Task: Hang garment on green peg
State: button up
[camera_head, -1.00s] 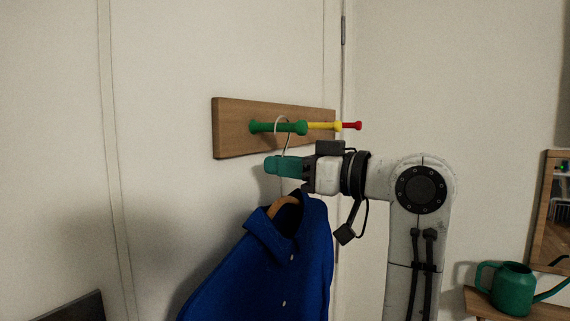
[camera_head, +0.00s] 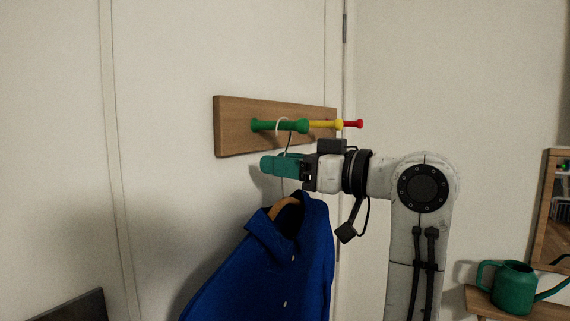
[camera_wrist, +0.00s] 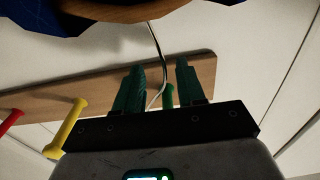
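The garment is a blue buttoned shirt (camera_head: 265,265) on a wooden hanger (camera_head: 284,206). The hanger's wire hook (camera_head: 278,123) loops over the green peg (camera_head: 297,126), and the shirt hangs below. My gripper (camera_head: 268,163) is just under the green peg, with its teal fingers at the hook's wire. In the wrist view, my gripper (camera_wrist: 160,82) has its fingers apart. The wire (camera_wrist: 162,65) runs through the gap between them with space on both sides. The green peg (camera_wrist: 169,96) shows behind the gap. The lower shirt is out of frame.
The wooden peg board (camera_head: 232,125) is on the wall and also bears a yellow peg (camera_head: 325,125) and a red peg (camera_head: 353,124) to the right. A green watering can (camera_head: 514,287) stands on a small shelf (camera_head: 480,303) at lower right.

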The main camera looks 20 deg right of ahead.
jog(key=b+v, duration=0.3)
jog(key=v, duration=0.8)
notch_tip(320, 180, down, 38)
jog(key=s+m+g+h, duration=0.2)
jog(key=m+g+h, duration=0.3)
jog(key=m+h, duration=0.2)
jog(key=s+d+f+g+h, duration=0.1)
jog(key=s+f+g+h, duration=0.3)
jog(key=s+f, duration=2)
jog(key=s+g, duration=0.3)
jog(key=g, duration=0.1)
jog(key=shift+s+f+m+g, duration=0.15)
jog(key=shift+s+m+g, duration=0.1)
jog(key=shift+m+g, duration=0.05)
